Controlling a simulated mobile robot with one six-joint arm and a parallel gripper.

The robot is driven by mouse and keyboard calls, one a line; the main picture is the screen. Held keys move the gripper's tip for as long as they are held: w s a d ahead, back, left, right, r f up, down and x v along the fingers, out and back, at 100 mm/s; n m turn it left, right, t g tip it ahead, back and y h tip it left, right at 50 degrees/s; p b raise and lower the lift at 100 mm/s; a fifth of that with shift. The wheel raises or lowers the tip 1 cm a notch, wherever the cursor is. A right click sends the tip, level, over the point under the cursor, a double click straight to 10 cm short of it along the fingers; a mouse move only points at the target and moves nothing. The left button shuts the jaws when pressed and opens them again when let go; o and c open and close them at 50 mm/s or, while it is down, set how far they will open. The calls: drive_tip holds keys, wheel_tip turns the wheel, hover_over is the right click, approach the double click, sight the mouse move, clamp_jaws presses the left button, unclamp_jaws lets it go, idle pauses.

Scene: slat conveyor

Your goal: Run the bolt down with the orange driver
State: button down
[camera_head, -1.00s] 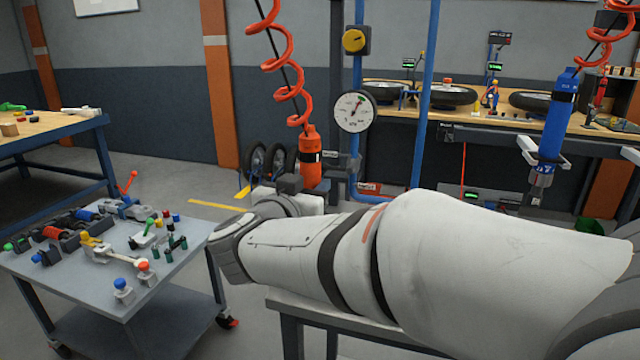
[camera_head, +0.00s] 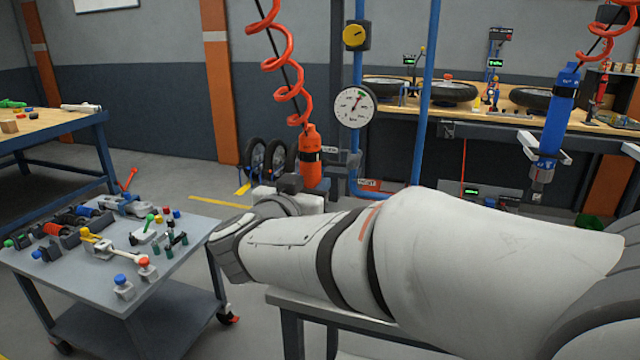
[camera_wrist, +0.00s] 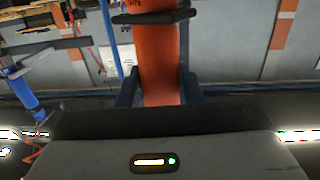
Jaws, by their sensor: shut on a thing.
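The orange driver (camera_head: 311,160) hangs upright from a red coiled hose, beyond the end of my arm in the head view. In the wrist view its orange body (camera_wrist: 158,75) stands between the two dark fingers of my gripper (camera_wrist: 158,92), which is shut on it. A black band goes around the driver's body. The driver's lower end and tip are hidden behind my wrist. No bolt can be made out in either view.
A blue driver (camera_head: 555,120) hangs at the right. A grey cart (camera_head: 95,265) with several small parts stands at the left. A pressure gauge (camera_head: 353,108) and blue pipes (camera_head: 424,90) are close behind the orange driver. A workbench (camera_head: 480,118) with wheels is at the back.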

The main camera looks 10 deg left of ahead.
drive_tip(key=shift+f, duration=0.65)
idle(0.7)
drive_tip(key=shift+p, duration=0.45)
drive_tip(key=shift+f+p, duration=0.65)
drive_tip(key=shift+p, duration=0.15)
idle(1.6)
drive_tip(key=shift+r+p, duration=0.25)
drive_tip(key=shift+p, duration=0.15)
drive_tip(key=shift+w+p, duration=0.1)
drive_tip(key=shift+p, duration=0.45)
idle(0.9)
drive_tip(key=shift+r+p, duration=0.65)
drive_tip(key=shift+p, duration=0.15)
idle(0.6)
